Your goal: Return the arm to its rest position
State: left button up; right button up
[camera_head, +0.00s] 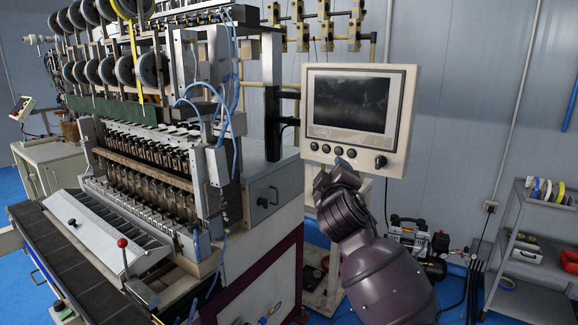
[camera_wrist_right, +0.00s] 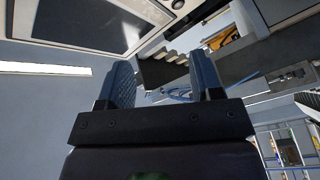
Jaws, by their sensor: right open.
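My right arm (camera_head: 375,270) rises from the bottom of the head view, right of centre, with its wrist just below the control panel (camera_head: 350,112). The panel is cream with a dark screen and a row of black knobs. It also shows at the upper left of the right wrist view (camera_wrist_right: 90,22). My right gripper (camera_wrist_right: 163,72) is open there, its two blue-grey fingers apart with nothing between them. In the head view its fingers cannot be made out clearly. Whether it touches the panel cannot be told. My left gripper is not in view.
The coil winding machine (camera_head: 150,160) fills the left, with a red-knobbed lever (camera_head: 123,255) at its front. A grey shelf cart (camera_head: 530,245) with tape rolls stands at the right. A compressor (camera_head: 425,245) sits on the floor behind my arm. Blue floor shows between them.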

jog(key=s+d+f+m+g+y, duration=0.1)
jog(key=s+d+f+m, duration=0.15)
jog(key=s+f, duration=0.4)
jog(key=s+d+f+m+y, duration=0.2)
jog(key=s+d+f, duration=0.15)
jog(key=f, duration=0.65)
jog(key=s+d+f+m+g+y, duration=0.1)
jog(key=s+d+f+m, duration=0.1)
jog(key=s+f, duration=0.45)
jog(key=s+d+f+m+g+h, duration=0.1)
jog(key=s+d+f, duration=0.3)
jog(key=s+f, duration=0.6)
jog(key=s+d+f+m+g+h, duration=0.1)
jog(key=s+d+f+g, duration=0.3)
jog(key=s+f, duration=0.7)
jog(key=shift+s+d+m+h+b, duration=0.4)
jog(key=shift+s+d+m, duration=0.25)
jog(key=shift+s, duration=0.4)
jog(key=shift+a, duration=0.1)
